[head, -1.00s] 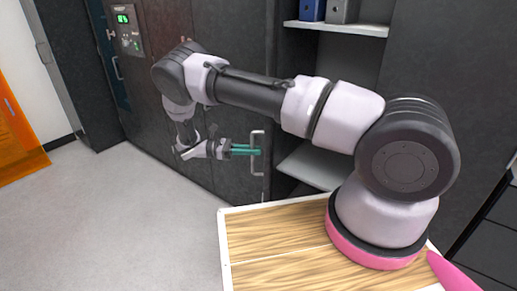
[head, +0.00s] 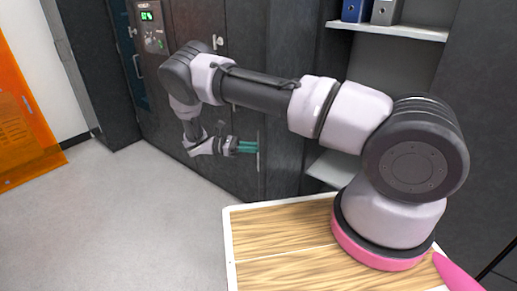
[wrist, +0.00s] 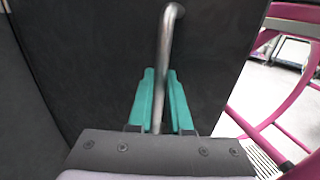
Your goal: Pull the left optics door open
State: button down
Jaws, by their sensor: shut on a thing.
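My gripper (head: 245,147) is at the dark cabinet front, left of the open shelves, in the head view. Its two teal fingers, also seen in the wrist view (wrist: 160,98), are shut on a vertical silver handle (wrist: 166,45), one on each side of the bar. The handle shows only as a thin upright line in the head view (head: 258,157). It is fixed to a dark door panel (wrist: 212,55). Beyond the panel's right edge the wrist view looks out into the room. The handle's lower end is hidden behind my gripper.
An open bay with a pale shelf (head: 390,30) and binders (head: 356,9) is right of the cabinet. A control panel (head: 152,28) with a green display is at upper left. An orange panel (head: 22,115) stands far left. Grey floor (head: 130,220) is clear ahead.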

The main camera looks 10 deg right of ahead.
jog(key=c, duration=0.8)
grip_release()
jog(key=shift+c, duration=0.2)
jog(key=v, duration=1)
jog(key=shift+w+a, duration=0.15)
jog(key=shift+a, duration=0.2)
